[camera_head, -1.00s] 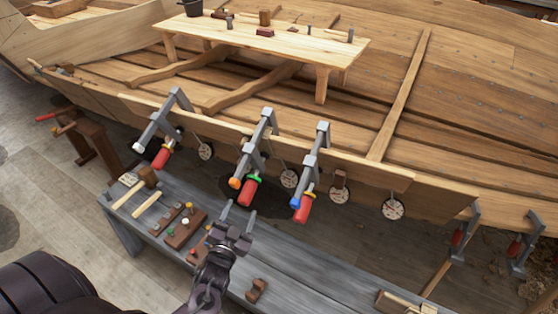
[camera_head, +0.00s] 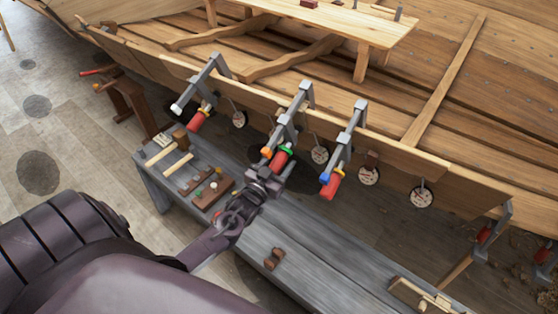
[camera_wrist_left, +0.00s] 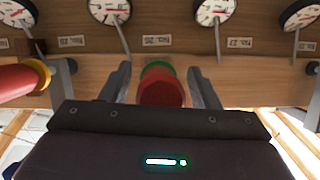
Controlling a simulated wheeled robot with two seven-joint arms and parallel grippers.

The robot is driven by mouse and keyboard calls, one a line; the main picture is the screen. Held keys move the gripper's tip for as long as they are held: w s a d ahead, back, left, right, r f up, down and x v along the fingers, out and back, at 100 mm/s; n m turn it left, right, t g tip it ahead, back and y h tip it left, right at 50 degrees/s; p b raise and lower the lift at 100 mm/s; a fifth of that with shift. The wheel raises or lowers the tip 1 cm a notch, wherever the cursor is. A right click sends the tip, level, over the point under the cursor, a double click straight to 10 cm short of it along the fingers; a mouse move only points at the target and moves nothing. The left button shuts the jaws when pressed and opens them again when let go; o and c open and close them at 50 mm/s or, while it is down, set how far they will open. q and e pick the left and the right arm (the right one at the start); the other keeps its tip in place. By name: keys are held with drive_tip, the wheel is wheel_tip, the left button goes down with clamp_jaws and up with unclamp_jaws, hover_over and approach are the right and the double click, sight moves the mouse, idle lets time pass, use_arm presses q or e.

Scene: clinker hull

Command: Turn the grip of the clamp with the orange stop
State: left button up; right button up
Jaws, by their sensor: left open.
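My left gripper (camera_head: 276,165) is open at this grip. In the left wrist view the red grip (camera_wrist_left: 160,90) lies between the two spread fingers (camera_wrist_left: 160,76), with a visible gap on each side. The stop is not clearly seen in that view. My right gripper is not in view.
A clamp with a white stop (camera_head: 177,109) stands to the left, one with a blue stop (camera_head: 325,178) close to the right. Round dials (camera_head: 319,155) hang along the plank. The grey bench (camera_head: 300,245) below holds mallets (camera_head: 177,165), a block tray and small blocks.

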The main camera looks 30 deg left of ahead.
use_arm(q)
drive_tip(key=shift+w, duration=0.1)
drive_tip(key=c, duration=1)
drive_tip(key=m+y, duration=0.2)
drive_tip(key=shift+m+y, duration=0.3)
drive_tip(key=m+y+b, duration=0.1)
drive_tip(key=m+y, duration=0.1)
drive_tip(key=shift+a+m, duration=0.1)
drive_tip(key=shift+m, duration=0.2)
drive_tip(key=shift+r, duration=0.1)
idle(0.4)
